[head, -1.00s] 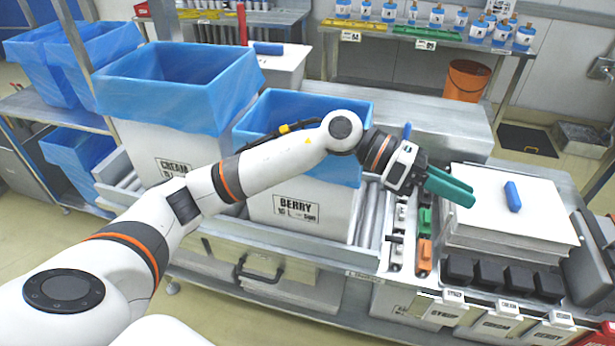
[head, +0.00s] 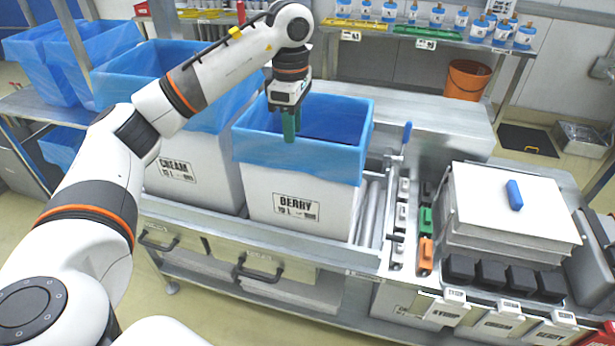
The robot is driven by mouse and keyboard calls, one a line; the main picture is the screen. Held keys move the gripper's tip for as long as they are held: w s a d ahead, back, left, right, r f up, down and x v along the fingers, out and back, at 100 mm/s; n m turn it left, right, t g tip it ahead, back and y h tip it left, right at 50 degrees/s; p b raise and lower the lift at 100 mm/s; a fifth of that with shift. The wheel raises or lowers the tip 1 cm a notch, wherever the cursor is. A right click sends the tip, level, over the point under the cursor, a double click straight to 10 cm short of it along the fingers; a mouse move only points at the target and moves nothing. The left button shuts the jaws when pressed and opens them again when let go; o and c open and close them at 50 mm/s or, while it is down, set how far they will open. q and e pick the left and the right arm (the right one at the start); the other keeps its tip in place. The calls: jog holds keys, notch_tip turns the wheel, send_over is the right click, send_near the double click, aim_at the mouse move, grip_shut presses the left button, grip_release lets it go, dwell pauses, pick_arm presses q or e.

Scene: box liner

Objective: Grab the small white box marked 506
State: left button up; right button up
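No marking 506 can be read in the head view. Small white blocks (head: 401,216) stand in a narrow rack right of the BERRY box, beside a green block (head: 425,220) and an orange block (head: 426,253). My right gripper is not in view.
The lined CREAM box (head: 190,185) stands left of the BERRY box. A white-lidded stack (head: 480,200) with a blue handle and several black blocks (head: 490,272) lie at the right. A shelf (head: 470,45) with several bottles runs behind. The metal bench (head: 440,125) behind the rack is clear.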

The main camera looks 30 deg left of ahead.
aim_at(294, 149)
pick_arm(q)
jog(key=f, duration=0.2)
jog(key=f+p, duration=0.1)
jog(key=f, duration=0.2)
jog(key=shift+w+a+f+p, duration=0.15)
jog(key=shift+w+f+p, duration=0.15)
jog(key=shift+f+p, duration=0.05)
jog(key=shift+f, duration=0.55)
grip_shut()
jog(key=shift+r, duration=0.1)
dwell(0.6)
